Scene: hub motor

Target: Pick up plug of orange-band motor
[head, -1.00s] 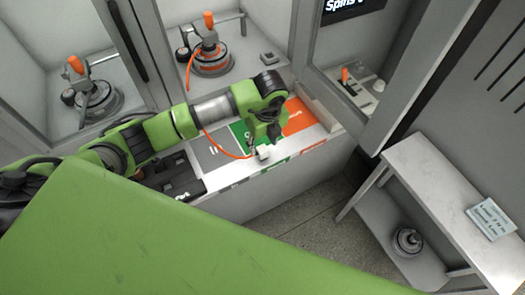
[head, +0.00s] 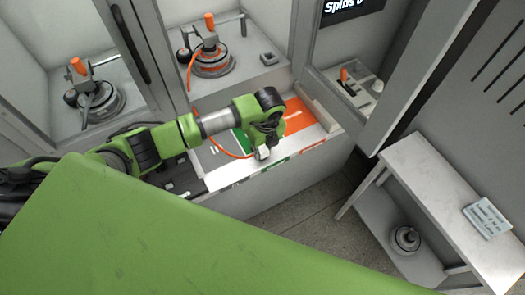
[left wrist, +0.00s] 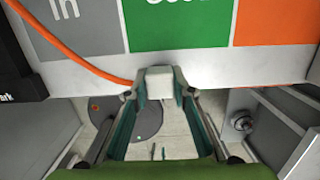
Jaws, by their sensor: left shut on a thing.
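The orange-band motor (head: 212,62) stands in the bay at the back, with an orange cable (head: 232,153) running down from it. The cable also shows in the left wrist view (left wrist: 75,58), ending at a white plug (left wrist: 159,83). My left gripper (head: 263,154) is over the front edge of the counter with its colored panels. In the left wrist view its fingertips (left wrist: 158,92) are shut on the white plug, one on each side. My right gripper is in neither view.
Another motor (head: 92,98) stands in the left bay. Grey, green and orange panels (head: 298,115) mark the counter. A side bench (head: 425,170) stands at right, with a motor (head: 406,239) on its lower shelf. Floor shows between.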

